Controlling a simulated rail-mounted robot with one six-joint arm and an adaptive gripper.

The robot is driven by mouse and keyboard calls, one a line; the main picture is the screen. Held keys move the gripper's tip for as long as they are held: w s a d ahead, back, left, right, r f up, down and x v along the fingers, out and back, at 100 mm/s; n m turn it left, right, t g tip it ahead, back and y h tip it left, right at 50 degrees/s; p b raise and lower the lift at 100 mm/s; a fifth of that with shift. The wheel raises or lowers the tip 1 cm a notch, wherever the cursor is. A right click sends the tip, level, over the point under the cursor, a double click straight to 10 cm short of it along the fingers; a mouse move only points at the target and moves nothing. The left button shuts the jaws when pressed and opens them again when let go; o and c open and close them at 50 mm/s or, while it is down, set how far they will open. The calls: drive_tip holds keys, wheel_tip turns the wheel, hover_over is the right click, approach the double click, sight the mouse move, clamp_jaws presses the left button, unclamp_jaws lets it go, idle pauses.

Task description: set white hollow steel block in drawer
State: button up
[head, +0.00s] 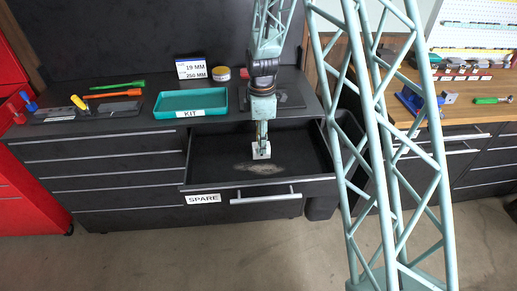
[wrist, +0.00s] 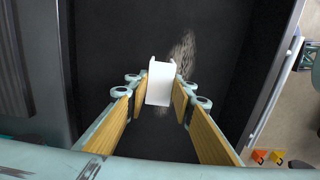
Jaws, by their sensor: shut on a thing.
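The white hollow steel block (head: 261,150) shows in the head view over the open drawer. In the wrist view the block (wrist: 160,83) sits between the two wood-faced fingers. My gripper (head: 262,140) is shut on it and points down; the gripper also shows in the wrist view (wrist: 160,95). The drawer (head: 215,165) is pulled out, with a dark floor and a pale scuffed patch. Its front carries a SPARE label and a bar handle. Whether the block touches the drawer floor, I cannot tell.
A teal tray (head: 190,102) labelled KIT stands on the counter behind the drawer. Tools and a size sign (head: 191,69) are on the same counter. A wooden bench (head: 460,115) stands at the right. The drawer interior around the block looks clear.

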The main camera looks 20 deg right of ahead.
drive_tip(key=shift+w+a, duration=0.15)
drive_tip(key=shift+w, duration=0.05)
drive_tip(key=shift+w, duration=0.1)
drive_tip(key=shift+w+a, duration=0.15)
drive_tip(key=shift+w, duration=0.05)
drive_tip(key=shift+w+a+f, duration=0.1)
drive_tip(key=shift+f, duration=1.65)
drive_tip(key=shift+f, duration=0.15)
drive_tip(key=o, duration=1)
